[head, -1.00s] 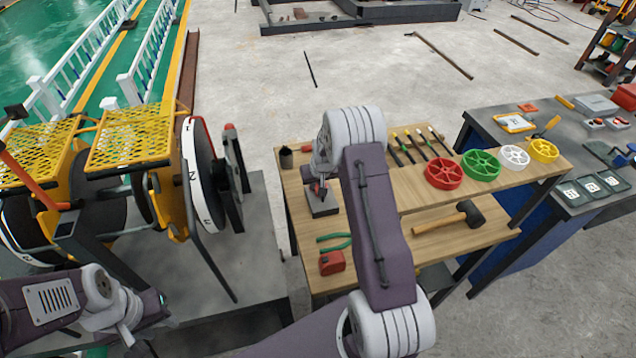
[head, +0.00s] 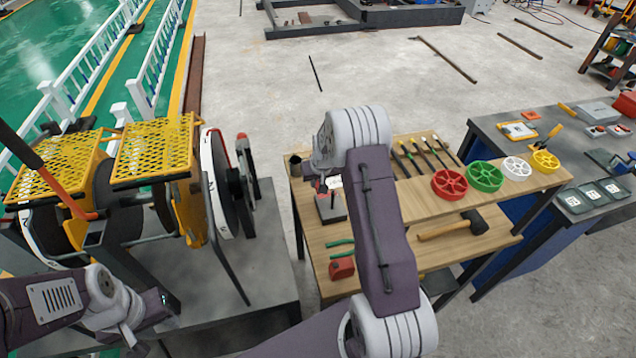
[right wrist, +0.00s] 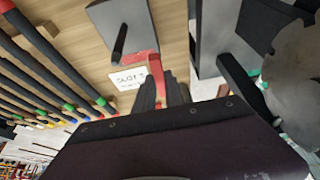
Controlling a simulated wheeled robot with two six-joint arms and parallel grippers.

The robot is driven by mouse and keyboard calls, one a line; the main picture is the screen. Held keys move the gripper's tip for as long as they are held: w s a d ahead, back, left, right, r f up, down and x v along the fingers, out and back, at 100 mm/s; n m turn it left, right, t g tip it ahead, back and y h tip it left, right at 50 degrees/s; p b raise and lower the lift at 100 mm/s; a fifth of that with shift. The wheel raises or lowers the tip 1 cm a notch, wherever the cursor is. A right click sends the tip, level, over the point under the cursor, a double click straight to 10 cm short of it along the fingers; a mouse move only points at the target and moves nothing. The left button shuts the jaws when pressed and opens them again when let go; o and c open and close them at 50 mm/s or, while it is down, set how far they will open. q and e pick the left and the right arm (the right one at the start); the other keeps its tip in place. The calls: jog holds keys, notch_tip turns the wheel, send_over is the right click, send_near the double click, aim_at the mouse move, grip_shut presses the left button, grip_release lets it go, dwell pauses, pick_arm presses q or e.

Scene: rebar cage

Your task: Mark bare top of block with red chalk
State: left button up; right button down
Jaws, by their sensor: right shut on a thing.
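A dark grey block (head: 331,208) sits on the left part of the wooden workbench. In the right wrist view the block (right wrist: 108,22) shows at the top, with a dark rod standing out from it. My right gripper (right wrist: 162,92) is shut on a red stick, the red chalk (right wrist: 156,72), just beside the block. I cannot tell whether the chalk touches it. In the head view my right gripper (head: 321,186) is partly hidden by my wrist, above the block. My left gripper (head: 150,322) is low at the left, away from the bench; its fingers are unclear.
A white card with writing (right wrist: 129,77) is by the chalk. The wooden bench (head: 440,250) bears a mallet (head: 455,227), a red tape measure (head: 342,268), green-handled pliers (head: 340,247), several rods and coloured wheels (head: 449,184). Yellow-framed machinery (head: 155,150) stands left.

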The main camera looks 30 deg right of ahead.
jog(key=shift+a+r+p, duration=0.1)
jog(key=shift+r+p, duration=0.35)
jog(key=shift+r, duration=0.5)
jog(key=shift+d+r, duration=0.1)
jog(key=shift+d, duration=0.1)
jog(key=shift+a, duration=0.1)
